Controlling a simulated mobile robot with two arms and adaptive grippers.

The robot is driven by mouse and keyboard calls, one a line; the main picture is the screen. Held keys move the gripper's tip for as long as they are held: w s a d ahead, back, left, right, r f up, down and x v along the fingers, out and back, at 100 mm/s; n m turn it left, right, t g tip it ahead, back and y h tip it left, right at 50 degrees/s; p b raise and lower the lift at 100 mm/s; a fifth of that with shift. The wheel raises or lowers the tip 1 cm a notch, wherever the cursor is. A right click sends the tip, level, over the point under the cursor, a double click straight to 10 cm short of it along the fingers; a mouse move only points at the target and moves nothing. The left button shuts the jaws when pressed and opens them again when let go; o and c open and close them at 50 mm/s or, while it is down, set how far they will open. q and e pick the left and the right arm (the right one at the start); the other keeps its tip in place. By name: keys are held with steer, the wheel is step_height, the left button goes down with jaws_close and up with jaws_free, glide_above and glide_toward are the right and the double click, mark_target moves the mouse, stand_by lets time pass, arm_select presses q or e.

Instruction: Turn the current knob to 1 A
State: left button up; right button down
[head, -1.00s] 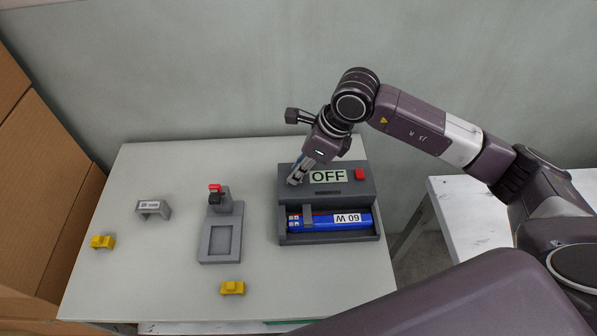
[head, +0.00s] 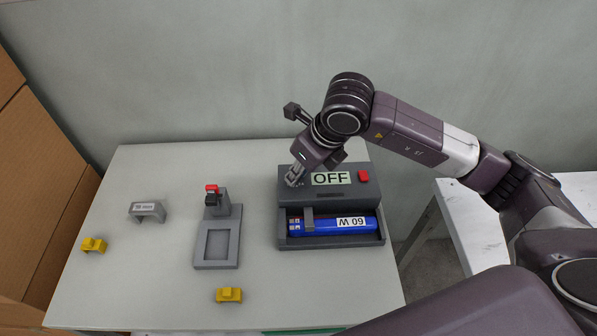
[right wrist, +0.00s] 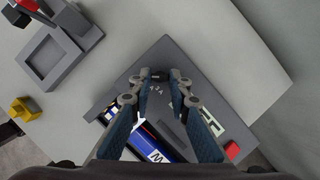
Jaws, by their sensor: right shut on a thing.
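The grey test unit (head: 283,207) stands on the right part of the table, with a display reading OFF (head: 331,178), a red button (head: 363,175) and a blue 60 W block (head: 325,226) in its front bay. My right gripper (head: 294,181) is at the unit's top face, left of the display. In the right wrist view, its fingertips (right wrist: 160,76) are shut on the small dark current knob (right wrist: 158,73). Markings beside the knob are too small to read surely, and its pointer is not clear. My left gripper is not in view.
A grey fixture (head: 216,263) with a red-topped clamp (head: 212,189) stands mid-table. A labelled grey bracket (head: 147,211) and yellow pieces (head: 93,245) (head: 229,295) lie to the left and front. Cardboard boxes (head: 45,195) stand at the left. A white side table (head: 455,205) is at right.

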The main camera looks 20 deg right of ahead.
steer(key=c, duration=1.8)
jaws_free()
steer(key=v, duration=1.2)
steer(key=shift+d, duration=0.1)
